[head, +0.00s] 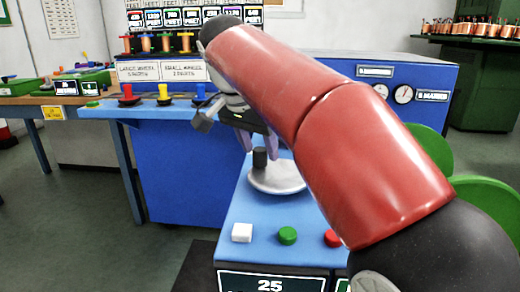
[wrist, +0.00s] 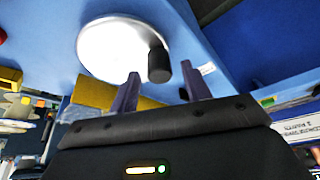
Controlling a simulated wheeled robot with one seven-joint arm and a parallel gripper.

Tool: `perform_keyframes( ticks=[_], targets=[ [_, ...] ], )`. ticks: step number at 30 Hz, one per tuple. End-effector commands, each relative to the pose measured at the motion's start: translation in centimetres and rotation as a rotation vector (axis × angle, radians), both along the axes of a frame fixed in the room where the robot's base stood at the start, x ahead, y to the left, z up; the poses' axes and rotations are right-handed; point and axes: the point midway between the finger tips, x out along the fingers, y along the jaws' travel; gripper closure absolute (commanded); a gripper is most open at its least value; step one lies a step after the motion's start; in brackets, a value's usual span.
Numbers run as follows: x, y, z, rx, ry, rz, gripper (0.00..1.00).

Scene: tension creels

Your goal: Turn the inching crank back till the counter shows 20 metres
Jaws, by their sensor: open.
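The inching crank is a pale round disc (head: 278,178) with a dark upright knob (head: 260,158), on a blue panel. In the wrist view the crank disc (wrist: 112,48) lies beyond my fingers, and its knob (wrist: 159,64) shows between and just past the fingertips. My gripper (wrist: 161,75) is open. In the head view my gripper (head: 259,145) hangs over the crank with its purple fingers to either side of the knob; I cannot tell if they touch it. The counter (head: 271,286) below the panel reads 25, its lower part cut off by the frame.
A white button (head: 242,232), a green button (head: 288,235) and a red button (head: 333,238) sit in front of the crank. Green round discs (head: 490,205) stand at the right. Coloured pegs (head: 163,94) stand on the blue shelf at the left.

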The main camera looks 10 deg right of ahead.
Motion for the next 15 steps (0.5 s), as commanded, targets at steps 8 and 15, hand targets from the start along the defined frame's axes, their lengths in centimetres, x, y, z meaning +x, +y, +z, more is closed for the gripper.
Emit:
perform_keyframes(
  ticks=[8,15],
  targets=[
    [0.37,-0.41,-1.37,0.001,-0.001,0.001,0.52],
    [0.39,-0.41,-1.37,0.001,-0.001,0.000,0.60]
  ],
)
